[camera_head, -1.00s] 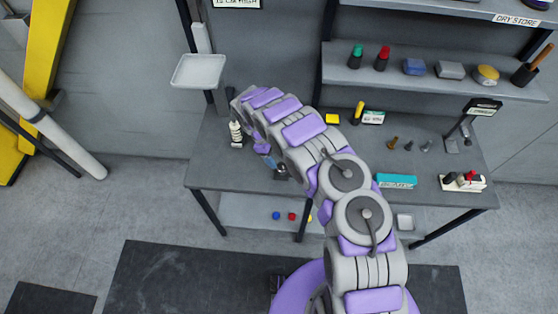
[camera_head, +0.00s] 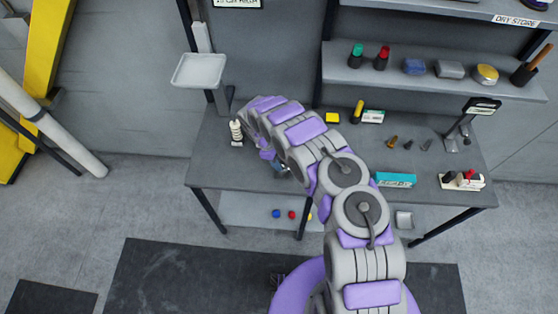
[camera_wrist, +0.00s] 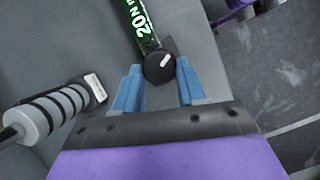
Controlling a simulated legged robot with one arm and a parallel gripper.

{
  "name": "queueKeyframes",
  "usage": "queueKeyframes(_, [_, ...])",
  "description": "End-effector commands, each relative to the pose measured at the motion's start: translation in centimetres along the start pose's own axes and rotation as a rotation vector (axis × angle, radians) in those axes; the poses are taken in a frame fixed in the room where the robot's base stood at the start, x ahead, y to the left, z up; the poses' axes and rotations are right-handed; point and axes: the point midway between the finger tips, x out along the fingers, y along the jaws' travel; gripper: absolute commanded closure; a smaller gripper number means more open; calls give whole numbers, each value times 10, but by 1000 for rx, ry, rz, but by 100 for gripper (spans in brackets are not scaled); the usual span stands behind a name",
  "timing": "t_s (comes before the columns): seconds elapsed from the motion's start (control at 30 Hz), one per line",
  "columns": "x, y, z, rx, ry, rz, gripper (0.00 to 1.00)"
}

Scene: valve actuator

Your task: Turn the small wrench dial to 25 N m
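The small wrench dial (camera_wrist: 159,68) is a dark round knob with a white mark, at the end of a dark bar in the wrist view. A display (camera_wrist: 143,24) on the bar shows green characters that read "20 N", with the rest cut off or unclear. My gripper (camera_wrist: 158,65) is open, with a blue fingertip on each side of the knob. A gap shows between each fingertip and the knob, and I cannot tell the depth between them. In the head view my arm hides the dial and most of the gripper.
A pale ribbed cylinder with dark rings (camera_wrist: 48,112) lies close to the left finger in the wrist view. It stands on the bench in the head view (camera_head: 237,132). A teal box (camera_head: 396,180) and a switch block (camera_head: 463,181) are farther right on the bench (camera_head: 225,165).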

Motion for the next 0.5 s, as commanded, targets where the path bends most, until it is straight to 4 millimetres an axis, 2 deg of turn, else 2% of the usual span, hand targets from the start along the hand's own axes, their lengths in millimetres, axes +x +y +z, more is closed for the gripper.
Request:
queueKeyframes(0.03, [0, 0, 0, 0, 0, 0, 68])
queueKeyframes(0.27, [0, 1, 2, 1, 1, 0, 90])
queueKeyframes(0.5, [1, 2, 2, 24, 2, -10, 90])
